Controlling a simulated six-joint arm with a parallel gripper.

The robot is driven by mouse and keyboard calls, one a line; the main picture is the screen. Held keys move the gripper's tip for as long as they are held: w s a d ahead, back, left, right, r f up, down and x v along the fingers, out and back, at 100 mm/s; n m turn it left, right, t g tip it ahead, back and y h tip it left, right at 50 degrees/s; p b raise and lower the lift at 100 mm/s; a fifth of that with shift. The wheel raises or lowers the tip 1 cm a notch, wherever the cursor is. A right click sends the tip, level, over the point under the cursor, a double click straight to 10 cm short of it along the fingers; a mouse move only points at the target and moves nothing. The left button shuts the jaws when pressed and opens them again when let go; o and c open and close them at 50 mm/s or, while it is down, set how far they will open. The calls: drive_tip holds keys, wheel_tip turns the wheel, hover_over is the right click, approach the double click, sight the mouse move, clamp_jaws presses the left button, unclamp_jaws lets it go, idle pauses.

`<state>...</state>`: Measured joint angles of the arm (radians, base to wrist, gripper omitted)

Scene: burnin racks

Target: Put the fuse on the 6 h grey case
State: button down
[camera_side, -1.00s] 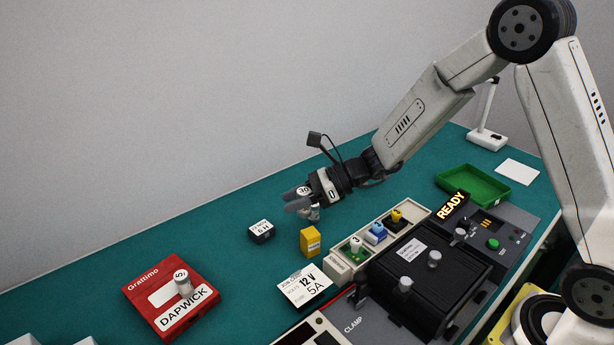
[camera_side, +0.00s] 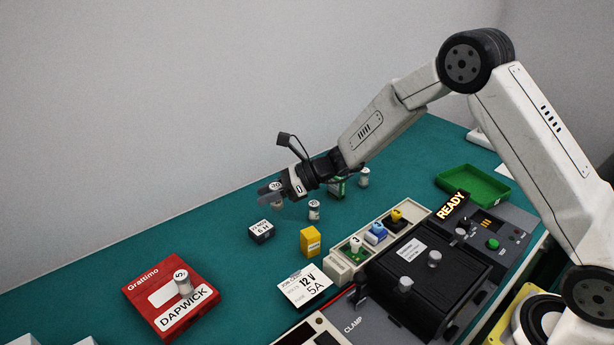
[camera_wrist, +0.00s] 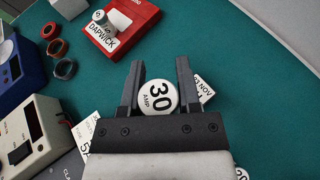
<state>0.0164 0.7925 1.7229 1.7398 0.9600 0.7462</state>
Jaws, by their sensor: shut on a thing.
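My gripper (camera_side: 270,193) is shut on a white round fuse (camera_side: 277,198) and holds it above the teal bench. In the wrist view the fuse (camera_wrist: 158,98) sits between the two fingers and its face reads 30 AMP. The small dark grey-blue case (camera_side: 262,232) with a white 6 H label stands on the bench below and slightly left of the fuse in the side view. The fuse and case are apart. In the wrist view a white label reading NOV (camera_wrist: 204,89) shows beside the right finger, partly hidden.
A yellow box (camera_side: 310,242) stands right of the case. Other fuses (camera_side: 314,211) (camera_side: 364,177) and a green case (camera_side: 338,188) stand behind. A red case (camera_side: 205,310) bears another fuse (camera_side: 182,281). The black clamp fixture (camera_side: 425,270) is at front right.

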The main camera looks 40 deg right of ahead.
drive_tip(key=w+f, duration=0.2)
drive_tip(key=f, duration=0.1)
drive_tip(key=w+a+f, duration=0.1)
drive_tip(key=w+f, duration=0.2)
drive_tip(key=shift+w+a, duration=0.1)
drive_tip(key=shift+w, duration=0.25)
drive_tip(key=shift+w+f, duration=0.15)
drive_tip(key=shift+f, duration=0.1)
drive_tip(key=shift+w+f, duration=0.1)
drive_tip(key=shift+f, duration=1.45)
drive_tip(key=shift+f, duration=0.1)
drive_tip(key=shift+c, duration=1.6)
unclamp_jaws()
